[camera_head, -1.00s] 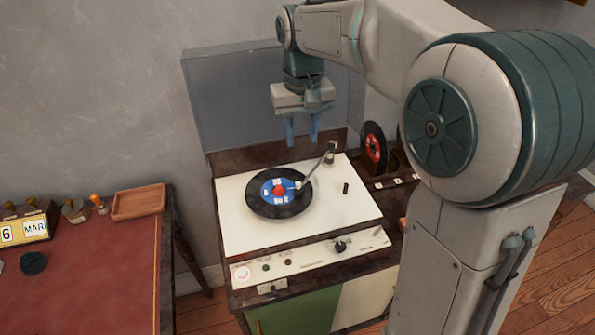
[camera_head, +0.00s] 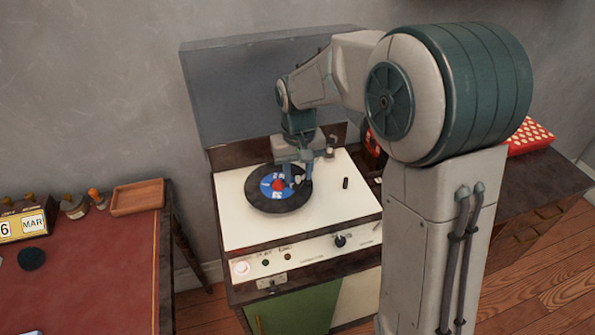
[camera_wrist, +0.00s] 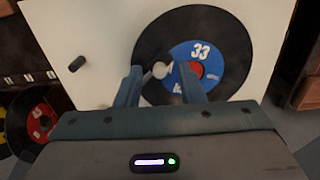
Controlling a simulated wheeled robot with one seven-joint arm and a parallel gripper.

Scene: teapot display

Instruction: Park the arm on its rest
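The record player (camera_head: 245,232) has a cream top with a black record (camera_head: 262,204) bearing a blue label marked 33. The tonearm's pivot (camera_head: 331,145) stands at the back right of the deck. The tonearm's pale head (camera_wrist: 160,70) is over the record's label, so the tonearm lies across the record. A small black peg (camera_head: 346,183) stands on the deck to the right; it also shows in the wrist view (camera_wrist: 76,63). My gripper (camera_head: 296,180) is low over the record, its fingers apart on either side of the tonearm head. I cannot tell whether they touch it.
The player's raised lid (camera_head: 225,95) stands behind my gripper. Control knobs (camera_head: 340,240) line the front panel. More records (camera_wrist: 35,122) stand beside the deck. A red desk (camera_head: 95,265) with a calendar (camera_head: 30,222) and wooden tray (camera_head: 138,197) is at left; a dotted box (camera_head: 530,136) is at right.

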